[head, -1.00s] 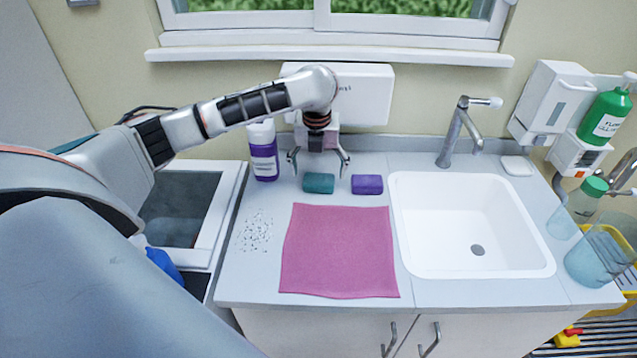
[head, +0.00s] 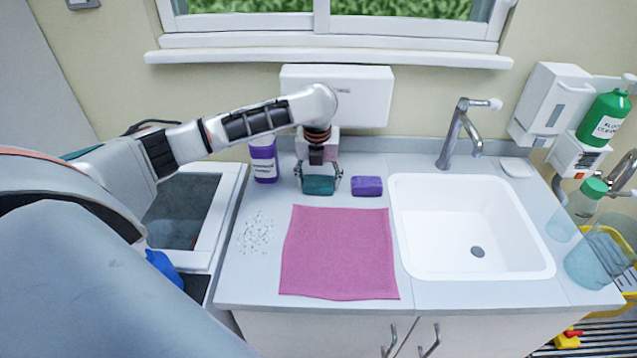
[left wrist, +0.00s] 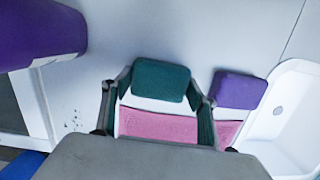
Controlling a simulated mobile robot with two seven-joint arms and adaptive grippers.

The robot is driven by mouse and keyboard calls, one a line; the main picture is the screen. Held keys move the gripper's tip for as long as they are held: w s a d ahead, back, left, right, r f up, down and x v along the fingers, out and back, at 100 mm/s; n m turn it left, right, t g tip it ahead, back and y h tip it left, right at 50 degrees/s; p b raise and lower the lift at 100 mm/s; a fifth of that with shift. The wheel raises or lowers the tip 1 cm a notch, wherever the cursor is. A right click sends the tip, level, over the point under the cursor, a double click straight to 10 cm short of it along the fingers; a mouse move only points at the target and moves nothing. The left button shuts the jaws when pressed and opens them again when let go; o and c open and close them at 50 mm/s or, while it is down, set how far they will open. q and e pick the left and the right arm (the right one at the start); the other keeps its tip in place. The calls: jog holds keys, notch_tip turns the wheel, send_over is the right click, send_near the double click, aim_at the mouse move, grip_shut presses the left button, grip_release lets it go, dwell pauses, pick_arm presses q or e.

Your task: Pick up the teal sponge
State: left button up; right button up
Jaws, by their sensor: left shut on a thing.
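The teal sponge (head: 318,185) lies on the counter behind the pink cloth, and it also shows in the left wrist view (left wrist: 161,81). My left gripper (head: 319,184) points down over it, shut on its two ends. In the left wrist view the gripper's fingers (left wrist: 160,100) stand on either side of the sponge. The sponge appears to be at counter level; I cannot tell any gap beneath it. My right gripper is not in view.
A purple sponge (head: 366,186) lies close to the right of the gripper. A purple bottle (head: 264,162) stands to its left. The white sink (head: 470,262) and tap (head: 458,132) are at right.

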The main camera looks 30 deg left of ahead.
aim_at(318, 181)
pick_arm(q)
jog(key=shift+r, duration=0.15)
notch_tip(318, 181, up, 20)
dwell(0.4)
jog(key=shift+c, duration=0.9)
